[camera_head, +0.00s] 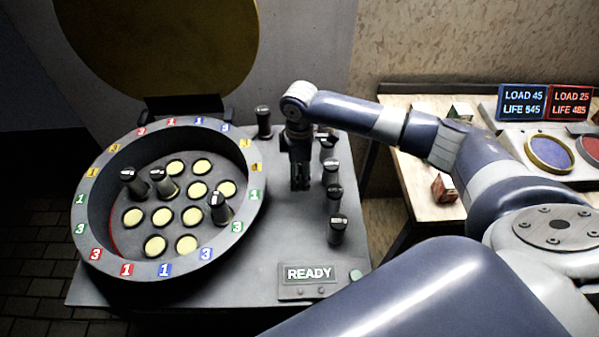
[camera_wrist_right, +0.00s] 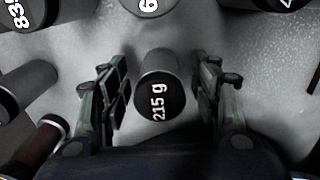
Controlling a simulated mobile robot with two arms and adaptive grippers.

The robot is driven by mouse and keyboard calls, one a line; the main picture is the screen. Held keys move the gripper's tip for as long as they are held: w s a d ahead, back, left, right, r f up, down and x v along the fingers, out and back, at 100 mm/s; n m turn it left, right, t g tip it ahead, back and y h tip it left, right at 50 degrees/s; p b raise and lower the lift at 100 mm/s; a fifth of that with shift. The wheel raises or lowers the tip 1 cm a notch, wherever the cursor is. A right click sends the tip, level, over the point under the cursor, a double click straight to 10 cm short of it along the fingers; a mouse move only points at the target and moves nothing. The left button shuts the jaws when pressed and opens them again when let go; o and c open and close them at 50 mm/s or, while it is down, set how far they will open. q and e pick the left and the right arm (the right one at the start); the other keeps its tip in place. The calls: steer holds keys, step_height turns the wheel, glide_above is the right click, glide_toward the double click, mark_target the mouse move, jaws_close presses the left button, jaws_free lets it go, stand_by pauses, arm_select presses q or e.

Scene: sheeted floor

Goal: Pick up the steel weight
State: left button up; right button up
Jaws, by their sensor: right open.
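Several small cylindrical weights with dark, labelled tops stand on the grey platform (camera_head: 290,235). In the wrist view, a grey steel-looking weight marked 215 g (camera_wrist_right: 160,82) stands between the fingers of my right gripper (camera_wrist_right: 163,95). The fingers are spread, with a visible gap on each side of it. In the head view my right gripper (camera_head: 300,185) points down just left of a row of weights (camera_head: 331,172); I cannot tell there which one is 215 g. My left gripper is not in view.
A round tray (camera_head: 90,170) with coloured number tags holds yellow discs and three dark-topped weights (camera_head: 220,208). A lone weight (camera_head: 264,122) stands behind. A READY panel (camera_head: 309,274) is in front.

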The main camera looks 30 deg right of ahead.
steer(key=shift+f, duration=0.3)
steer(key=c, duration=1.3)
steer(key=shift+r, duration=0.1)
